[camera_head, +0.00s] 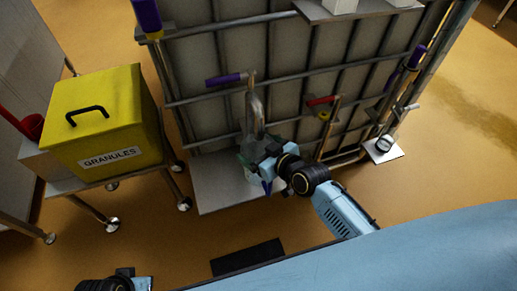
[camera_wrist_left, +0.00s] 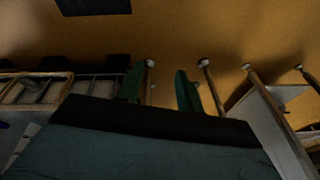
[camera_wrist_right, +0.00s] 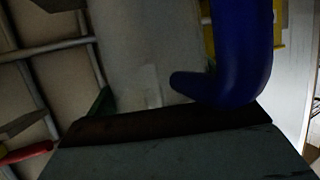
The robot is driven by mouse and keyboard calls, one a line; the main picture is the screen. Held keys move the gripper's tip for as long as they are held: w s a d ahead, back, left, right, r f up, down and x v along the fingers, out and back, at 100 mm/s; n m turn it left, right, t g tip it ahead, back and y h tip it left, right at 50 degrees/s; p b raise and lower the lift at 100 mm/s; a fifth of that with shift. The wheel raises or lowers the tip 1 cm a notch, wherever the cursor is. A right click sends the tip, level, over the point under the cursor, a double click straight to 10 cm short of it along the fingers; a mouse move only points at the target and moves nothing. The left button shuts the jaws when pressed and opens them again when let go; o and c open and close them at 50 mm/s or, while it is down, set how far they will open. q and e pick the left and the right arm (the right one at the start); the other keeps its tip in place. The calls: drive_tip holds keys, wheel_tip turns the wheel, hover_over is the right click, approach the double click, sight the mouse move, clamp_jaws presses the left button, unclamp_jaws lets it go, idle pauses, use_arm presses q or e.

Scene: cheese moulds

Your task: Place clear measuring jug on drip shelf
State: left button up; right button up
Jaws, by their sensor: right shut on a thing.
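My right gripper (camera_head: 262,165) is in front of the barred rack, above a flat grey shelf (camera_head: 215,190) at its foot. I cannot tell for sure whether this is the drip shelf. In the right wrist view a thick blue curved handle (camera_wrist_right: 245,60) and a pale greyish body (camera_wrist_right: 140,40) fill the space in front of the jaws. They look like the measuring jug. The gripper is shut on it; the fingers are partly hidden.
A yellow GRANULES box (camera_head: 105,120) stands on a wheeled cart at left. A small white plate (camera_head: 384,152) juts out at right. Open floor lies in front.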

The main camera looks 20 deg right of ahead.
drive_tip(key=shift+f, duration=0.15)
drive_tip(key=o, duration=1.1)
use_arm(q)
drive_tip(key=shift+r, duration=0.2)
use_arm(e)
drive_tip(key=shift+r, duration=0.2)
use_arm(q)
drive_tip(key=s+a+f+p, duration=0.3)
drive_tip(key=a+f+p, duration=0.1)
drive_tip(key=f, duration=0.5)
drive_tip(key=shift+s+a+g+y, duration=0.25)
drive_tip(key=shift+a+g+y, duration=0.05)
use_arm(e)
drive_tip(key=v, duration=1.2)
use_arm(q)
drive_tip(key=shift+f, duration=0.1)
use_arm(e)
drive_tip(key=shift+f, duration=0.1)
